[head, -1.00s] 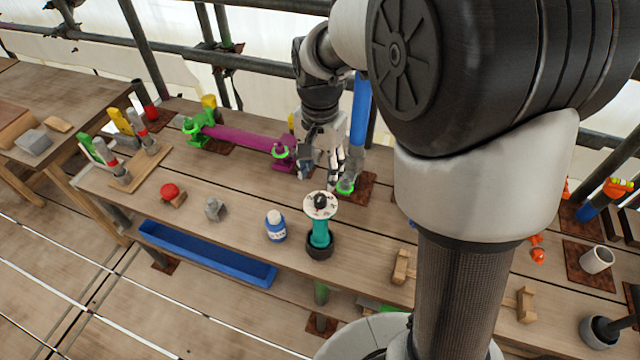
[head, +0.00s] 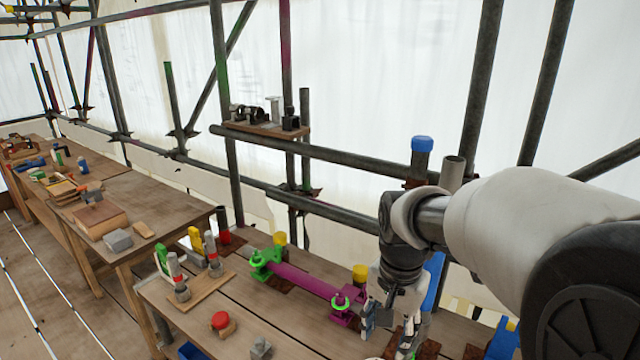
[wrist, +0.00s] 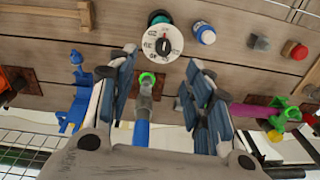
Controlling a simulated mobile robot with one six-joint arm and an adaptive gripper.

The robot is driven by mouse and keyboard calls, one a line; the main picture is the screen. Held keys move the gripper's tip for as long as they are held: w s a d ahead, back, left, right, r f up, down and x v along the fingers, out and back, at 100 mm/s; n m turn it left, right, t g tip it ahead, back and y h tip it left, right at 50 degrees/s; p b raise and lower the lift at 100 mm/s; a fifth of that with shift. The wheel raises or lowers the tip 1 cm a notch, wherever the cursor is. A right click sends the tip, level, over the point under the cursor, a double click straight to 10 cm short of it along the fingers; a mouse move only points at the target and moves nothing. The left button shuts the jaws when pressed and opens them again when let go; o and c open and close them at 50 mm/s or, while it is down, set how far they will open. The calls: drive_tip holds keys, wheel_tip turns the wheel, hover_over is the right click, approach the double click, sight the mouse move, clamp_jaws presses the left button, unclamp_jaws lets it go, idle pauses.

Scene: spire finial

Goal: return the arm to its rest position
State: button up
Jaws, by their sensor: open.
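My gripper (head: 388,322) hangs over the workbench (head: 262,318), just right of the magenta bar (head: 305,281). In the wrist view my gripper (wrist: 160,62) has its fingers spread wide apart with nothing held between them. A blue tube (wrist: 141,132) with a grey end and a green ring (wrist: 147,79) shows in the gap, below the fingers. A white marked disc (wrist: 162,43) lies beyond the fingertips. My arm reaches in from the right of the head view.
Scaffold poles (head: 330,152) run behind the bench, with a small shelf (head: 265,128) of parts on them. A blue-capped post (head: 421,158) stands close behind my arm. Red-capped and grey parts sit on the bench. A blue-and-white bottle (wrist: 204,33) shows in the wrist view.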

drive_tip(key=s+n+t+b, duration=0.4)
drive_tip(key=s+n, duration=0.4)
drive_tip(key=s, duration=1.1)
drive_tip(key=shift+s+d+f+b, duration=0.15)
drive_tip(key=shift+f+b, duration=0.2)
drive_tip(key=shift+b, duration=0.2)
